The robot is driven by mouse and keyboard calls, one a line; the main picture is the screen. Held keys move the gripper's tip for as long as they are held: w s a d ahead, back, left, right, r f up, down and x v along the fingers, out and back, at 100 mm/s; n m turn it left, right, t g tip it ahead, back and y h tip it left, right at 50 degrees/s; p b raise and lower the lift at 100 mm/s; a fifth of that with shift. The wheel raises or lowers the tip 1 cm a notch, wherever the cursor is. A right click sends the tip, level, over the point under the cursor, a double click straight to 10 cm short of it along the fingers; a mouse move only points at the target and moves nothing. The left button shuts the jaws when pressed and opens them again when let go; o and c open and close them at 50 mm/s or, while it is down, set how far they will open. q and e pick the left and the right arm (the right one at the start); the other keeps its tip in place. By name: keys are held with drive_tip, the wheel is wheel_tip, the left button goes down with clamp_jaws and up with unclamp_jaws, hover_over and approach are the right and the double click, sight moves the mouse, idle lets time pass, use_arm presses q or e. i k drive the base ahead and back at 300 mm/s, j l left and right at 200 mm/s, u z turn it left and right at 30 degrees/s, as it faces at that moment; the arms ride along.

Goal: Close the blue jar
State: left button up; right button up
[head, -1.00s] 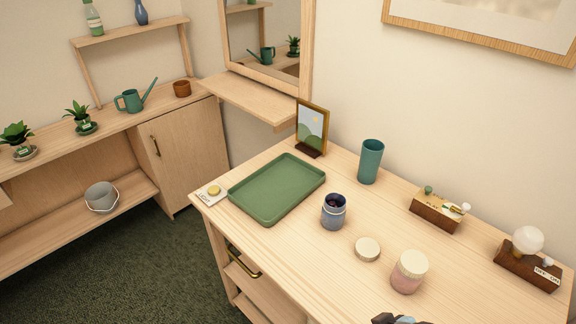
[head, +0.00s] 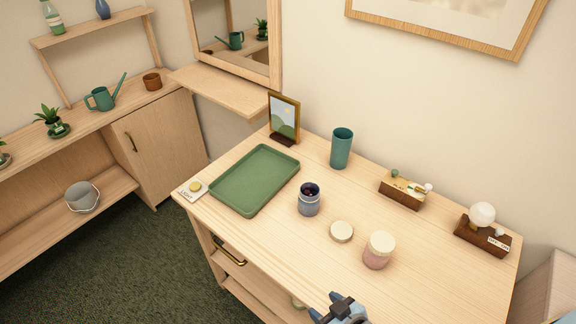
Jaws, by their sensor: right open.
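The blue jar (head: 309,201) stands upright and open on the wooden table (head: 330,270), with dark contents showing inside its mouth. A round cream lid (head: 341,232) lies flat on the table to its right and nearer me, apart from it. A pink jar (head: 378,252) with a cream lid on it stands further right. My right gripper (head: 334,306) shows at the bottom edge, open and empty, nearer me than the jars. My left gripper is not in view.
A green tray (head: 256,178) lies left of the blue jar. A teal cup (head: 342,148), a picture frame (head: 284,118), a small wooden box (head: 404,190) and a globe lamp (head: 482,216) stand along the back. A button plate (head: 193,189) is at the left corner.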

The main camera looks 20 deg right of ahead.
sight(307, 206)
drive_tip(key=z, duration=1.8)
drive_tip(key=j+z, duration=0.2)
drive_tip(key=z, duration=0.2)
drive_tip(key=j+z, duration=0.25)
drive_tip(key=z, duration=0.15)
drive_tip(key=j+z, duration=0.15)
drive_tip(key=z, duration=0.25)
drive_tip(key=k+j+z, duration=0.25)
drive_tip(key=j, duration=0.15)
drive_tip(key=k+j+z, duration=0.3)
drive_tip(key=k+j, duration=0.2)
drive_tip(key=j, duration=0.15)
drive_tip(key=k+j, duration=0.2)
drive_tip(key=j, duration=0.15)
